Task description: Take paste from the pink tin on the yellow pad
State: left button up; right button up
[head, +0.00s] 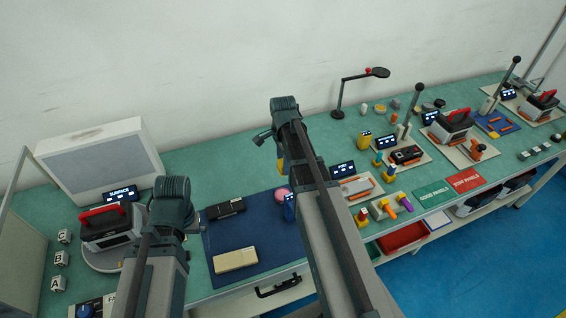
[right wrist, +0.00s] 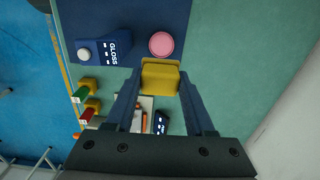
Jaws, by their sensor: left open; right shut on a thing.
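The pink tin (head: 281,191) is a round pink disc at the right part of the dark blue mat, partly hidden behind my right arm. It also shows in the right wrist view (right wrist: 162,43), just beyond the pad. My right gripper (right wrist: 160,88) is shut on the yellow pad (right wrist: 160,75), a yellow block between its fingers. The pad shows as a small yellow patch in the head view (head: 281,166). The pad is close to the tin, apart from it in the picture; its height above the mat is unclear. My left gripper (head: 203,222) is open, mostly hidden by its own wrist.
A blue GLOSS meter (right wrist: 105,52) stands beside the tin. A black device (head: 226,209) and a cream block (head: 235,260) lie on the blue mat (head: 262,228). A red-handled device (head: 105,228) stands at left. Several pegs and instruments crowd the bench to the right.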

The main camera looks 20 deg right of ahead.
aim_at(282, 170)
jog(key=shift+w+f+b, duration=0.3)
jog(key=shift+f, duration=0.05)
jog(key=shift+w+f+b, duration=0.1)
jog(key=shift+f+b, duration=0.2)
jog(key=shift+f, duration=0.05)
jog(key=shift+s+f+b, duration=0.3)
jog(key=shift+f+b, duration=0.05)
jog(key=shift+b, duration=0.15)
notch_tip(282, 170, down, 2)
jog(key=shift+w+b, duration=0.15)
jog(key=shift+b, duration=0.75)
pick_arm(q)
notch_tip(282, 170, down, 7)
jog(key=b, duration=0.3)
jog(key=shift+w, duration=0.2)
pick_arm(e)
notch_tip(282, 170, down, 3)
pick_arm(q)
jog(key=shift+f, duration=0.1)
notch_tip(282, 170, down, 6)
jog(key=b, duration=0.6)
pick_arm(e)
notch_tip(282, 170, down, 6)
pick_arm(q)
jog(key=shift+f+b, duration=0.4)
jog(key=shift+b, duration=0.05)
pick_arm(e)
jog(key=shift+f, duration=0.4)
